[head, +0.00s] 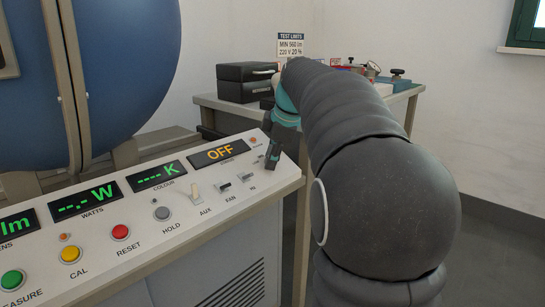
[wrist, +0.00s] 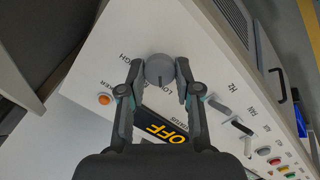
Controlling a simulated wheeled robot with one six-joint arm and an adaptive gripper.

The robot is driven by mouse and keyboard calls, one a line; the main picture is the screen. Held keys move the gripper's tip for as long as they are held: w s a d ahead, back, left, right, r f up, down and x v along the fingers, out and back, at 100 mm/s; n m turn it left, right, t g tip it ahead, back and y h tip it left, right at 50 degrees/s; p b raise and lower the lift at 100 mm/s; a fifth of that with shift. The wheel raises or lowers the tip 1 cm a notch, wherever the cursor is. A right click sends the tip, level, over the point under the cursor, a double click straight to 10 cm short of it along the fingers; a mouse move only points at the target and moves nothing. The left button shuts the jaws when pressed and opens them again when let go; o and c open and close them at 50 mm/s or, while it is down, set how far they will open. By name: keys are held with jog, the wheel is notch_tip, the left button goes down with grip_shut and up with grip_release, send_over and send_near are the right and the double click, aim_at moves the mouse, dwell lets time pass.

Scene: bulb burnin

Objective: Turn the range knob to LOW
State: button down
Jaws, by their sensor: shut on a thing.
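The grey round range knob (wrist: 159,69) sits on the white sloped panel (wrist: 105,75) in the wrist view. My gripper (wrist: 159,74) is shut on it, one finger on each side. A dark pointer line on the knob points toward the lower edge of the wrist view, near the partly covered LOW label. The HIGH label is at the knob's upper left, also partly covered. In the head view my gripper (head: 272,153) reaches down to the panel's far right end and hides the knob.
An orange OFF status display (wrist: 163,126) lies beside my gripper. An orange lamp (wrist: 105,99), slide switches (wrist: 217,105) and coloured buttons (head: 120,232) are on the same panel. A blue sphere (head: 120,60) stands behind it. A back table holds black cases (head: 243,82).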

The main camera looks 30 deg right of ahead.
jog(key=shift+n, duration=0.4)
jog(key=c, duration=0.8)
grip_release()
jog(key=a+v, duration=0.1)
jog(key=v, duration=1)
jog(key=shift+d+r, duration=0.45)
jog(key=shift+d, duration=0.05)
jog(key=shift+s, duration=0.15)
